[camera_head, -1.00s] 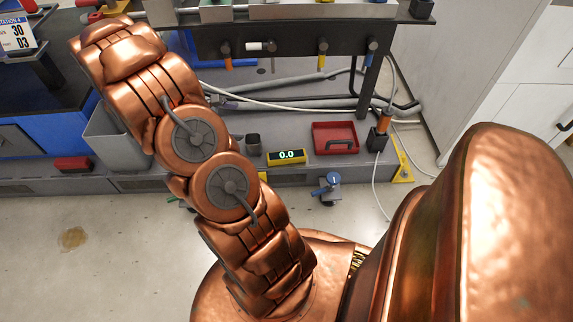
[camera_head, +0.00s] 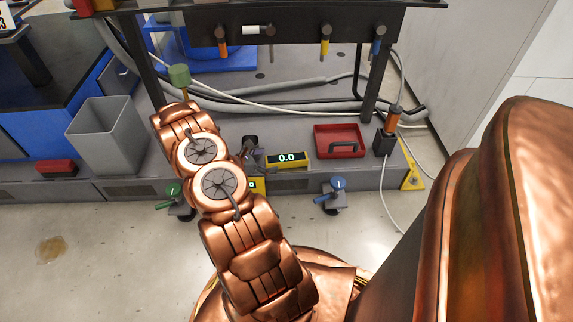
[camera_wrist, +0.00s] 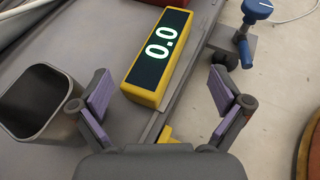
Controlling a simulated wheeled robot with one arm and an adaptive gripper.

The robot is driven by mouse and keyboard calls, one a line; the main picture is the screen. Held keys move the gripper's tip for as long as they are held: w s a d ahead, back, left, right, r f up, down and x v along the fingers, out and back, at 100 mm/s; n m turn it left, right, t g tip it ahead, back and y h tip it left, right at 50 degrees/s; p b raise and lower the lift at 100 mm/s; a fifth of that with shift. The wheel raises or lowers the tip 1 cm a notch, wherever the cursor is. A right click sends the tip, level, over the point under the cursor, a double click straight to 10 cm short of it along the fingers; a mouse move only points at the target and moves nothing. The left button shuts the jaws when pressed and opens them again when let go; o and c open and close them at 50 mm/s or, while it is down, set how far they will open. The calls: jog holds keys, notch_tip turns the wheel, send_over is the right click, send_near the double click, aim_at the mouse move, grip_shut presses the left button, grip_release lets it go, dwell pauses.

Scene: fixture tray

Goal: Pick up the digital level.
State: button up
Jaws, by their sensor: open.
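The digital level is a yellow bar with a black display reading 0.0. It lies on the grey ledge in the head view (camera_head: 288,159), just right of my gripper. In the wrist view the digital level (camera_wrist: 149,86) lies ahead of and between my fingers, apart from both. My gripper (camera_wrist: 163,97) is open and empty, its purple-grey pads spread to either side. In the head view my gripper (camera_head: 255,157) is small and partly hidden by my arm.
A dark grey cup (camera_wrist: 35,95) stands left of my left finger. A red tray (camera_head: 339,141) lies right of the level. A blue-handled valve (camera_head: 332,194) sits at the ledge's front. A grey bin (camera_head: 106,135) and cables (camera_head: 280,104) lie around; a black rack hangs above.

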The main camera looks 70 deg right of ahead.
aim_at(285, 158)
jog(key=b+x, duration=0.3)
jog(key=x, duration=0.3)
jog(key=shift+s+f, duration=0.15)
jog(key=shift+f, duration=0.1)
jog(key=shift+s+d+f, duration=0.1)
jog(key=shift+s+d, duration=0.3)
jog(key=shift+d, duration=0.15)
jog(key=c, duration=1.8)
